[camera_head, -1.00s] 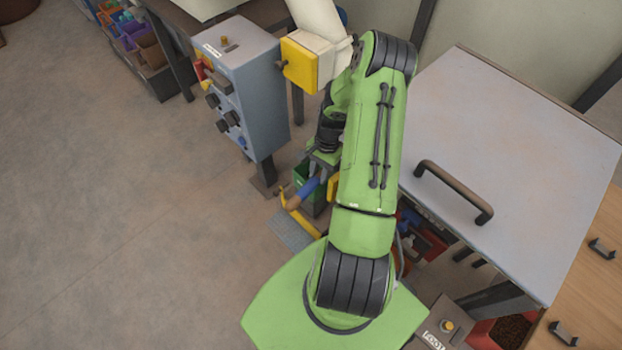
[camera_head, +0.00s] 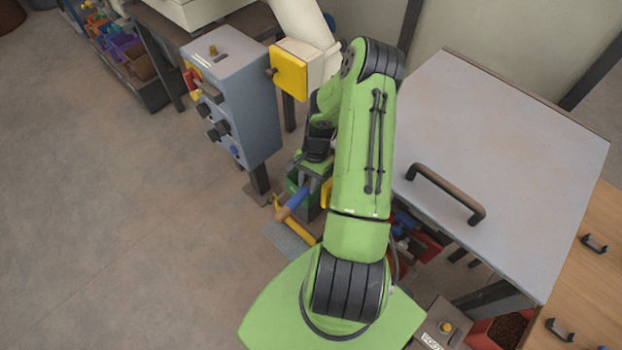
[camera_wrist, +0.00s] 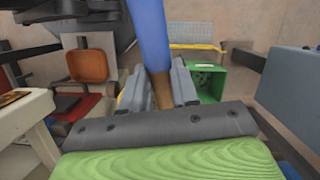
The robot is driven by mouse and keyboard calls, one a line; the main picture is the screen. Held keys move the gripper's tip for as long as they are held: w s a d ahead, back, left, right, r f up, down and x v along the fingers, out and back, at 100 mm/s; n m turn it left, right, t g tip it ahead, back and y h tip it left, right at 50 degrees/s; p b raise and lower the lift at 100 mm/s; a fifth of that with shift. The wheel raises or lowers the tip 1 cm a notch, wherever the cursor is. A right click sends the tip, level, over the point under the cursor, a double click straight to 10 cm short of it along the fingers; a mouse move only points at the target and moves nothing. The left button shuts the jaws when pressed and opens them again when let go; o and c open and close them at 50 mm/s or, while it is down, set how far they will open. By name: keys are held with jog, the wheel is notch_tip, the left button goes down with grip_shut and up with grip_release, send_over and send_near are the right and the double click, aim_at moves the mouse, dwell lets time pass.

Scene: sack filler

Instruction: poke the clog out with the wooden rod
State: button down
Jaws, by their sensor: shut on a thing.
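The wooden rod (camera_head: 296,201) has a blue section and a brown wooden end, seen low beside the arm in the head view. In the wrist view the rod (camera_wrist: 150,38) runs up from between the jaws, blue above and bare wood below. My gripper (camera_wrist: 158,86) is shut on its wooden part. In the head view the gripper (camera_head: 314,172) is partly covered by my green arm. A beige spout (camera_head: 306,30) with a yellow plate (camera_head: 289,70) is above and behind the gripper. I cannot see the clog, nor any contact between rod and spout.
A grey control cabinet (camera_head: 236,105) with knobs stands left of the gripper. A large grey panel (camera_head: 500,150) with a dark handle (camera_head: 446,190) fills the right. A green bin (camera_wrist: 208,82) is just beyond the jaws. Open floor (camera_head: 110,230) lies at the left.

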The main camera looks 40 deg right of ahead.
jog(key=shift+a, duration=1.1)
jog(key=d, duration=0.4)
jog(key=shift+d, duration=0.2)
jog(key=a, duration=1.3)
jog(key=shift+s+a, duration=0.15)
jog(key=shift+a, duration=0.25)
